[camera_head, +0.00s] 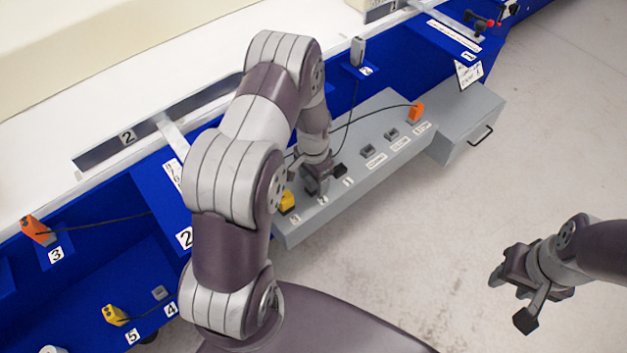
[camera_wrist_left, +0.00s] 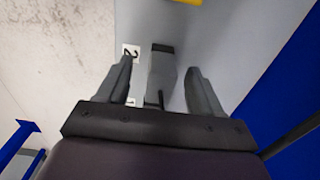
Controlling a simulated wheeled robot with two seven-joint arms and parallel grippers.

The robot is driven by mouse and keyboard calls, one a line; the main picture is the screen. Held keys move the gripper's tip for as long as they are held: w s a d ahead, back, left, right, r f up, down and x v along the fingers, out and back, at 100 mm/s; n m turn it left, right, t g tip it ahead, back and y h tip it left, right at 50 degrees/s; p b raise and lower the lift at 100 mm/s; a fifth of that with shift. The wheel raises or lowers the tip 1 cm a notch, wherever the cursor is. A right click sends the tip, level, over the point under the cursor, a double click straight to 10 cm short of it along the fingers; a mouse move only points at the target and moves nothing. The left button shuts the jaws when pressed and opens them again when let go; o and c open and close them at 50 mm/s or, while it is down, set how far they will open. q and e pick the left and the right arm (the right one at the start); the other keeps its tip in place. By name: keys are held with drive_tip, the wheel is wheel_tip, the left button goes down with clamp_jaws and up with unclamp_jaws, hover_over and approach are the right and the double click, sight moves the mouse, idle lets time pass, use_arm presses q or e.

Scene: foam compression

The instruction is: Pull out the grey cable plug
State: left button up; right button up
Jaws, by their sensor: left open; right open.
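A grey plug (camera_wrist_left: 161,75) stands on the grey socket panel (camera_wrist_left: 228,40) beside a label that reads 2. In the left wrist view it lies between the two fingers of my open left gripper (camera_wrist_left: 161,82), with a gap on each side. In the head view my left gripper (camera_head: 318,184) is low over the panel (camera_head: 385,165) and hides most of this plug. Another grey plug (camera_head: 357,50) is on the blue frame near a label 2, with a black cable running down toward the panel. My right gripper (camera_head: 511,297) is open and empty above the floor.
A yellow plug (camera_head: 287,201) sits close to my left gripper on the panel. An orange plug (camera_head: 416,111) is at its far end. Orange (camera_head: 38,231) and yellow (camera_head: 115,315) plugs sit on the blue frame. The floor at right is clear.

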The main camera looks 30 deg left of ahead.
use_arm(q)
clamp_jaws()
drive_tip(key=shift+r, duration=0.15)
drive_tip(key=shift+r+p, duration=2.85)
drive_tip(key=shift+p, duration=0.05)
